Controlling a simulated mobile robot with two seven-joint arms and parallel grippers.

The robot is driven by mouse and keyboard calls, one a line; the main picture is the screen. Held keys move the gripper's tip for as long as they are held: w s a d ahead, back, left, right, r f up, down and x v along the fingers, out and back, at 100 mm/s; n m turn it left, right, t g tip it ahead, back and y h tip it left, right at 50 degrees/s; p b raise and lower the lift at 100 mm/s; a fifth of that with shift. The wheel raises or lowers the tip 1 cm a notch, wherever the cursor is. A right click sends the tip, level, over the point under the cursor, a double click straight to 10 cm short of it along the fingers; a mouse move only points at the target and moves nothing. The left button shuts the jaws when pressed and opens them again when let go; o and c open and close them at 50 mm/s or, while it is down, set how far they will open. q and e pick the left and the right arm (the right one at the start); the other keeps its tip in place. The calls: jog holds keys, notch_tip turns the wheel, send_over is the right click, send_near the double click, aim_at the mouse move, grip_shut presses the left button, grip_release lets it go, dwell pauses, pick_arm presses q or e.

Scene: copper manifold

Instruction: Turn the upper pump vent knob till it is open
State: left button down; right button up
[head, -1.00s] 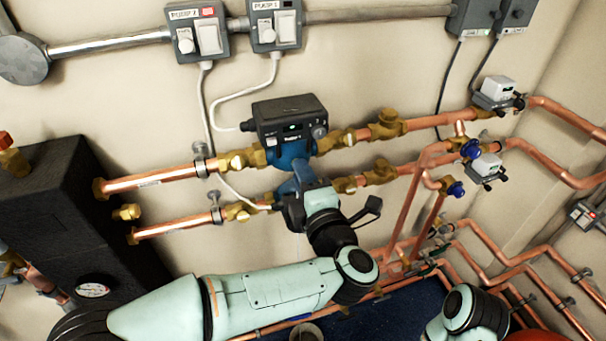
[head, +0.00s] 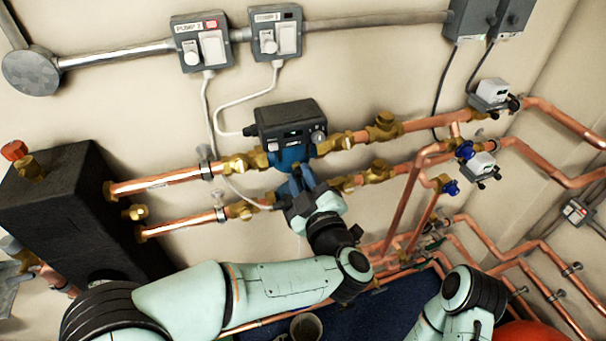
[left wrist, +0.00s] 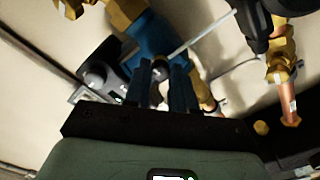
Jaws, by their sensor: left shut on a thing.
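The upper pump (head: 290,128) has a black control head and a blue body. It sits in the upper copper pipe, and its blue body also shows in the left wrist view (left wrist: 152,38). My left gripper (head: 300,180) is at the front lower side of this body, its blue fingers pointing up at it. In the left wrist view the fingers (left wrist: 167,75) are close together, closed on a small part at the pump's front. This fits the vent knob, but the fingers hide most of it, so its turn position cannot be read. My right gripper is out of view.
The lower copper pipe (head: 185,224) runs just behind my left gripper. Two grey switch boxes (head: 201,42) (head: 276,32) hang above on the wall. A black block (head: 70,215) stands left. Blue-handled valves (head: 465,150) are at right. A thin cable (head: 236,183) passes close to the gripper.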

pick_arm(q)
jog(key=shift+m, duration=0.6)
jog(key=shift+p, duration=0.3)
jog(key=c, duration=0.9)
grip_release()
jog(key=shift+s+d, duration=0.1)
jog(key=shift+s, duration=0.05)
jog(key=b+v, duration=0.2)
jog(key=v, duration=1.1)
jog(key=shift+b, duration=0.35)
